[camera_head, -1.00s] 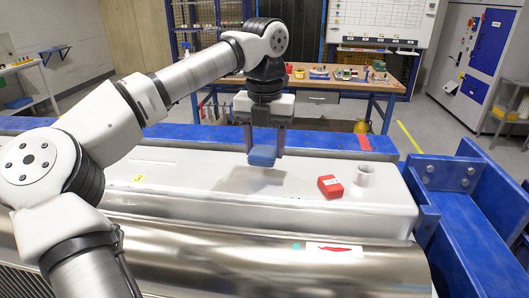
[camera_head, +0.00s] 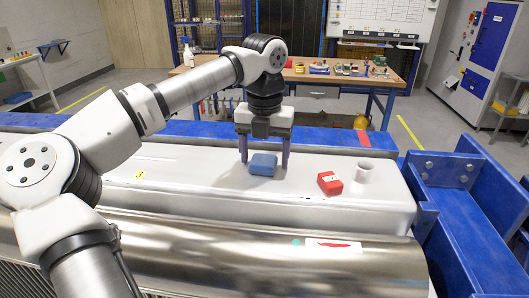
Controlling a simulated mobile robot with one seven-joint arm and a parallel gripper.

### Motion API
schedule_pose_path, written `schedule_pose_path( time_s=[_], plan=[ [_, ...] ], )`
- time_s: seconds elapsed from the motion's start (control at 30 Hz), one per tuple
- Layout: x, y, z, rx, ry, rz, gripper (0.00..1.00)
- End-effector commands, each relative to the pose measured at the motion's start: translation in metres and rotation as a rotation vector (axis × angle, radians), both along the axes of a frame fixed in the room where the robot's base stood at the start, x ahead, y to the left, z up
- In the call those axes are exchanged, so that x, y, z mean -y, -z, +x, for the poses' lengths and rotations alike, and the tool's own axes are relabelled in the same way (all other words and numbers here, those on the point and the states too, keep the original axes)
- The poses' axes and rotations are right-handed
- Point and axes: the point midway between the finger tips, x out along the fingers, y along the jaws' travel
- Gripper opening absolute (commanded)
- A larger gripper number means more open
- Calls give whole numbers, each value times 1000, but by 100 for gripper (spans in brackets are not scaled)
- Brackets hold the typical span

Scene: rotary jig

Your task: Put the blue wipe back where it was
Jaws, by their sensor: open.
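The blue wipe (camera_head: 262,165) is a small blue block-like pad. It appears to rest on the light grey top of the long jig body (camera_head: 205,178), left of a red block. My gripper (camera_head: 264,162) points down just behind and above the wipe, with its two dark fingers apart, one to each side of it. The fingers look clear of the wipe. Whether the fingertips touch the surface cannot be told.
The red block (camera_head: 330,183) and a short white cylinder (camera_head: 364,172) are close on the right. Blue steel brackets (camera_head: 450,185) stand at the right end. A shiny metal cylinder (camera_head: 230,250) runs along the front.

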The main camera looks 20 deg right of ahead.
Motion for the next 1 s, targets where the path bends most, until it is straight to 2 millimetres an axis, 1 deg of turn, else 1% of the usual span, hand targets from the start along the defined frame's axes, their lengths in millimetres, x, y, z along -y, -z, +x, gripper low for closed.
schedule_pose_path(
  time_s=[0.17,0.27,0.37,0.47,0.5,0.6,0.77,0.9,1.0],
  plan=[
    [0,-2,0,1,0,0,71],
    [0,-12,1,4,-1,1,71],
    [0,-28,1,5,-2,1,71],
    [0,-50,-1,5,-2,-1,71],
    [1,-64,0,5,-2,-1,71],
    [0,-89,-1,4,0,-1,71],
    [0,-124,-1,0,1,0,71],
    [0,-136,-1,0,1,-1,71],
    [-1,-139,-1,0,0,0,71]
  ],
)
